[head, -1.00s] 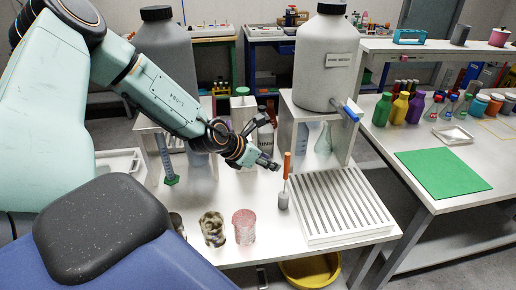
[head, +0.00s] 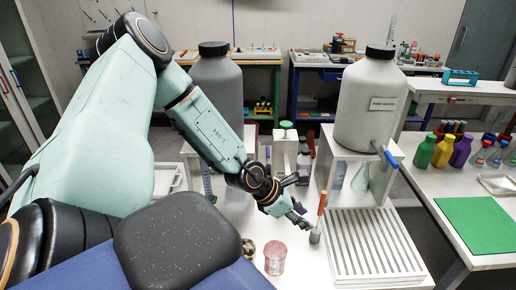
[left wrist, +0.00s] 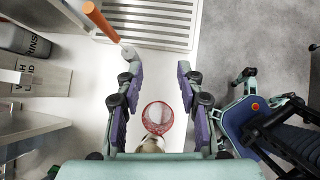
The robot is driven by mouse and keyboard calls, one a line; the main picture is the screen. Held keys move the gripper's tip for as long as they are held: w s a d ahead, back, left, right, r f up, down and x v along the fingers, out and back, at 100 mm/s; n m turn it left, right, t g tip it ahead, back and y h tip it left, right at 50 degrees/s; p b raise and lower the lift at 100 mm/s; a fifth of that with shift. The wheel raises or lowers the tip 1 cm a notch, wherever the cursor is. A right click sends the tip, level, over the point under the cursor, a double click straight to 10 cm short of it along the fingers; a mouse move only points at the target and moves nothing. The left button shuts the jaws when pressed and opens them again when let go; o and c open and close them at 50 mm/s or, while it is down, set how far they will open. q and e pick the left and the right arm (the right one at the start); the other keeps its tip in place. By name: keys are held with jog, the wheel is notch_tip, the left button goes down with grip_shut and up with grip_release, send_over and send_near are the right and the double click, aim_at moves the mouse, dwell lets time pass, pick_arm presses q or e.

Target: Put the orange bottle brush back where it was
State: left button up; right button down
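The orange bottle brush (head: 322,203) stands nearly upright on the white table, orange handle up and grey head down, just left of the ribbed rack. My left gripper (head: 300,217) is low beside the brush, on its left in the head view. In the left wrist view the fingers of this gripper (left wrist: 157,80) are spread wide with nothing between them. There the brush's orange handle (left wrist: 100,22) is outside the gap, beyond the left finger. Whether a finger touches the brush I cannot tell. My right gripper is not in view.
The white ribbed rack (head: 372,245) lies right of the brush. A pink mesh cup (head: 275,258) stands in front of the gripper. A large grey carboy (head: 370,105) sits on a white stand behind. A green mat (head: 480,225) lies on the right table.

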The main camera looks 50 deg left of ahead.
pick_arm(q)
jog(key=s+d+f+m+g, duration=0.3)
jog(key=s+d+m, duration=0.15)
jog(key=s, duration=0.25)
jog(key=s+d+f+m+g, duration=0.3)
jog(key=s+m+g, duration=0.15)
jog(key=s, duration=0.25)
jog(key=s+a+f+m+g+y, duration=0.25)
jog(key=s+m+y, duration=0.25)
jog(key=s+m, duration=0.55)
jog(key=s+d+f+m+t+h, duration=0.1)
jog(key=s+d+f+m+t, duration=0.1)
jog(key=d+m, duration=0.4)
jog(key=s+m, duration=0.1)
jog(key=m, duration=0.2)
jog(key=shift+s+d+m+t, duration=0.2)
jog(key=shift+d+m+t, duration=0.05)
jog(key=shift+m+t, duration=0.15)
jog(key=shift+a+f, duration=0.1)
